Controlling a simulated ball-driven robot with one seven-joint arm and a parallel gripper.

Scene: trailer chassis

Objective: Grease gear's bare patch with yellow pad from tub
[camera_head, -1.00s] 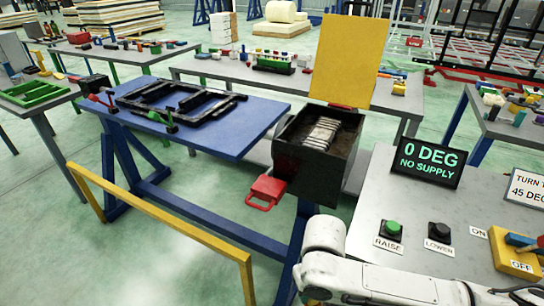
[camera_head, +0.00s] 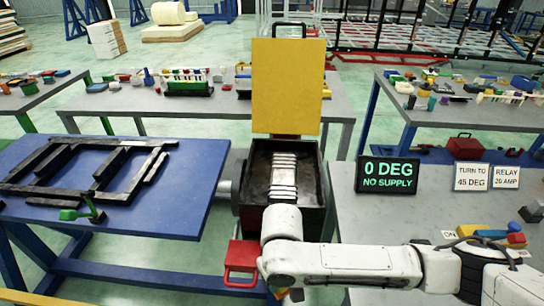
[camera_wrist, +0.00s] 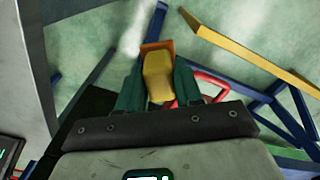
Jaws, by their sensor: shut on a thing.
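My gripper (camera_wrist: 158,84) is shut on a yellow pad (camera_wrist: 157,68) with an orange-brown end, between two dark green fingers in the wrist view. It points down over the floor. In the head view only a dark bit of my gripper shows below my white arm at the bottom edge. The gear (camera_head: 284,172), a row of pale metal teeth, lies inside an open dark housing (camera_head: 312,212). My wrist covers the housing's near side. The bare patch cannot be told apart. I cannot identify the tub.
A yellow lid (camera_head: 288,85) stands upright behind the housing. A red handle-like part (camera_head: 241,262) juts out at its front left. A blue table (camera_head: 180,215) with a black frame is left. A grey console (camera_head: 345,215) with a display (camera_head: 387,175) reading "0 DEG NO SUPPLY" is right.

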